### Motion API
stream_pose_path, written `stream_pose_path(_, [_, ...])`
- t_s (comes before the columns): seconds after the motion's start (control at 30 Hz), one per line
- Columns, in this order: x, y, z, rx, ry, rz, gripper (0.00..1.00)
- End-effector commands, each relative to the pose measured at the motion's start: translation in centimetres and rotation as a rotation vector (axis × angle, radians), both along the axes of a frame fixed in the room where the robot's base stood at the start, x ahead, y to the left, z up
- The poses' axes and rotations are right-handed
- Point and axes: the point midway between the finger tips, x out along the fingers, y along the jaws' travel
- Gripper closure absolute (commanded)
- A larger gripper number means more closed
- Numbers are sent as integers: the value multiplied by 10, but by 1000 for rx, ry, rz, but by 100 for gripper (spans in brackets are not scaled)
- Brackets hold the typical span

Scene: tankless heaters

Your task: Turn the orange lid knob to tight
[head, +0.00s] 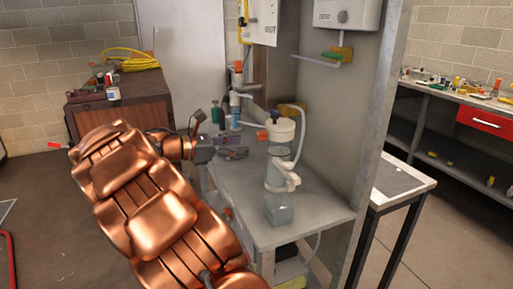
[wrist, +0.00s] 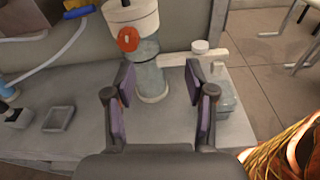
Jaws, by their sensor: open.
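A clear canister with a white lid (head: 281,130) stands upright on the grey bench (head: 327,208) in the head view. In the wrist view an orange knob (wrist: 128,38) shows on the front of the canister (wrist: 149,75), just under its white top. A small orange patch (head: 262,135) at the canister's left side in the head view appears to be the same knob. My gripper (wrist: 159,85) is open and empty, its purple pads apart. It points toward the canister without touching the knob. In the head view my gripper (head: 233,150) is left of the canister.
A white spout (wrist: 182,59) juts from the canister's side, with a clear square container (wrist: 222,95) close by. A small grey tray (wrist: 58,119) lies at left. A grey upright panel (head: 345,110) stands behind the bench. Pipes and hoses rise at the back.

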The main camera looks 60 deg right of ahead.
Motion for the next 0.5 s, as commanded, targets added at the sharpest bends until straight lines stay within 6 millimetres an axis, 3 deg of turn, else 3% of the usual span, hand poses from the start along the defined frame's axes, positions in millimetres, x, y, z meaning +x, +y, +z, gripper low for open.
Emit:
stream_pose_path(0.03, [9, -8, -9, -13, 47, 7, 45])
stream_pose_path(0.23, [32, -24, -7, -55, 164, 27, 45])
stream_pose_path(0.5, [27, -41, -4, -62, 189, 28, 45])
